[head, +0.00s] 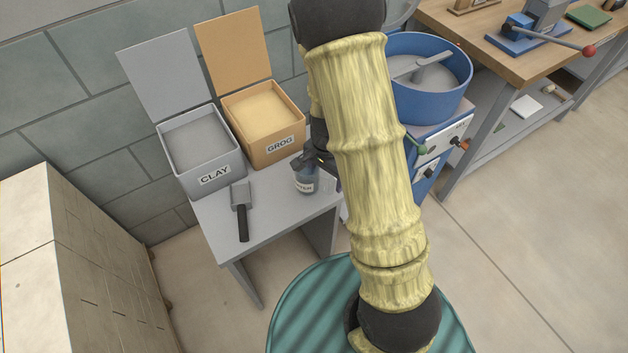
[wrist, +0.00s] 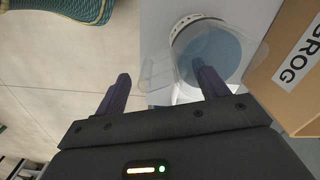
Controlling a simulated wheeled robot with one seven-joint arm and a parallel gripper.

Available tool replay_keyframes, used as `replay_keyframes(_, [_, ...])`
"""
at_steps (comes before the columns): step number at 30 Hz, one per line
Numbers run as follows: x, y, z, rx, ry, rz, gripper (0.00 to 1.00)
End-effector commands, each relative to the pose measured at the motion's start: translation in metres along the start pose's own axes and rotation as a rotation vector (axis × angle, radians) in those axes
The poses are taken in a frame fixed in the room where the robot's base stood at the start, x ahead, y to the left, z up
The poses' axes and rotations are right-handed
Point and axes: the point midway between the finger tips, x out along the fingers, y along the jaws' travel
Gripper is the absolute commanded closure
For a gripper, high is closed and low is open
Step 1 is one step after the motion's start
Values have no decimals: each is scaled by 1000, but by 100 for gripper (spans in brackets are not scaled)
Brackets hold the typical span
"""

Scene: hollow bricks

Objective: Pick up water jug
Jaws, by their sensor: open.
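The water jug (head: 304,184) is a small clear vessel with bluish water and a partly hidden label, upright on the grey table, close to its right edge. In the wrist view the jug (wrist: 226,52) shows from above, with a clear handle on its left. My gripper (wrist: 162,78) is open, its two dark fingers apart. The handle shows between the fingers, and the right finger overlaps the jug's body in the picture. I cannot tell if either finger touches it. In the head view my arm hides most of the gripper and part of the jug.
The grey table (head: 275,218) also bears a grey CLAY bin (head: 205,162), an orange GROG bin (head: 270,135) and a dark-handled scoop (head: 241,208). A blue mixer (head: 425,95) stands to the right. Tan blocks (head: 75,265) stand at left.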

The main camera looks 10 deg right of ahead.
Motion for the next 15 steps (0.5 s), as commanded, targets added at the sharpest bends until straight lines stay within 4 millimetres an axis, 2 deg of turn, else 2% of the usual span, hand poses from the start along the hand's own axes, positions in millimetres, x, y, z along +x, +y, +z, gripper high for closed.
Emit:
replay_keyframes(1, [11, 1, 0, 2, -3, 4, 28])
replay_keyframes(6, [36, 1, 0, 1, -2, 3, 28])
replay_keyframes(15, [40, 0, 0, -1, 0, 0, 28])
